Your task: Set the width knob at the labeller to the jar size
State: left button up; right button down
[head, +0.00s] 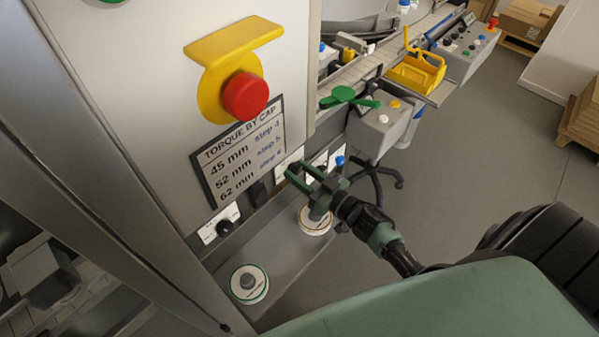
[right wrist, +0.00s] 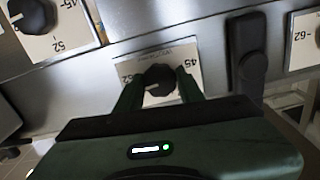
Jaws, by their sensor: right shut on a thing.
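My right gripper (head: 300,175) reaches in from the right to the front of the machine's lower panel. In the right wrist view its two fingers (right wrist: 160,88) are shut on a black knob (right wrist: 160,78), one on each side. The knob sits on a white plate (right wrist: 150,55) with 52 at its left and 45 at its right; the small lettering on it is too blurred to read. The pointer's exact setting cannot be told. A second black knob (right wrist: 33,15) on a similar plate is at the upper left. No jar can be made out. My left gripper is not in view.
A black handle (right wrist: 248,55) stands close beside the gripped knob. A red button on a yellow housing (head: 245,97) and a torque sign (head: 240,150) are above. Two reels (head: 248,284) (head: 315,220) sit on the grey ledge below. Open floor lies right.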

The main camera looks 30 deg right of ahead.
jog(key=n, duration=0.4)
jog(key=shift+f+n+b, duration=0.1)
jog(key=shift+n+b, duration=0.2)
jog(key=shift+b, duration=0.1)
jog(key=n+b, duration=0.1)
jog(key=n, duration=0.4)
jog(key=n+b, duration=0.2)
jog(key=n, duration=0.3)
jog(key=shift+f+n+b, duration=0.1)
jog(key=shift+n+b, duration=0.2)
jog(key=shift+n, duration=0.1)
jog(key=shift+n+b, duration=0.9)
jog(key=shift+n, duration=1.4)
jog(key=c, duration=0.9)
grip_release()
